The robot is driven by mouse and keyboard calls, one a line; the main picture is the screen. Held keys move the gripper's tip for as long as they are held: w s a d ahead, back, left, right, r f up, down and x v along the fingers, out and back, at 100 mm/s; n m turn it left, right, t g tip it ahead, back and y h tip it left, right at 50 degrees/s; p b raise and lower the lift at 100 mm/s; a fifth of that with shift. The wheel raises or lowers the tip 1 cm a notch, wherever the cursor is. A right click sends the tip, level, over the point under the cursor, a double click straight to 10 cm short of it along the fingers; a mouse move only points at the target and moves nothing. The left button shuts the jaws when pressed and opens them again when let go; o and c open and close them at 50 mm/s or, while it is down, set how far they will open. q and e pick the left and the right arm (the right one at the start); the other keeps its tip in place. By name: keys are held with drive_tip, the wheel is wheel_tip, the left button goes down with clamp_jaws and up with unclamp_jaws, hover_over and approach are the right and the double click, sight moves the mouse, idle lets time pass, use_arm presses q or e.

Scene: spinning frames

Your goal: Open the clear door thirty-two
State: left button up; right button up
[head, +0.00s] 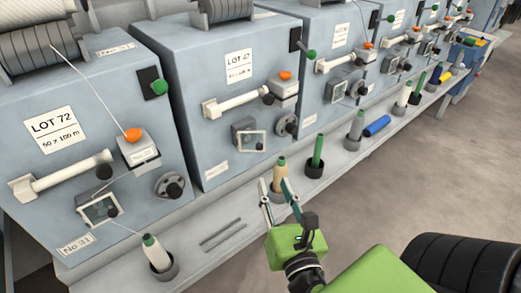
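A small clear door (250,142) in a light frame, with a dark knob, sits low on the front of the second machine (190,105). That machine's sheet reads LOT 47, and its small number plate (216,170) is too small to read surely. A similar clear door (100,209) is on the nearest machine, whose plate reads No 31. My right gripper (274,185) is open, with fingers apart, below and right of the second machine's door and not touching it. Its fingers overlap a cream bobbin (281,173) in the picture; contact is unclear. My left gripper is out of view.
A ledge (215,210) runs along the machines. It bears a near bobbin (156,252), grey rods (222,236), a green bobbin (317,151), a grey bobbin (356,126) and a blue cylinder (377,126). Open floor (440,155) lies to the right.

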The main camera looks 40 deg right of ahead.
drive_tip(key=p, duration=0.2)
approach(260, 149)
drive_tip(key=w, duration=0.2)
drive_tip(key=x, duration=0.6)
drive_tip(key=shift+w+d, duration=0.1)
drive_tip(key=shift+d, duration=0.35)
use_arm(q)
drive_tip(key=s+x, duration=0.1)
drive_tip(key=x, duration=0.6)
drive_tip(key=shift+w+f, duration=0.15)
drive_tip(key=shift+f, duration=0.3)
use_arm(e)
drive_tip(key=shift+w+d, duration=0.2)
drive_tip(key=shift+w, duration=0.35)
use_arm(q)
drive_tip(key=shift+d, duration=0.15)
use_arm(e)
clamp_jaws()
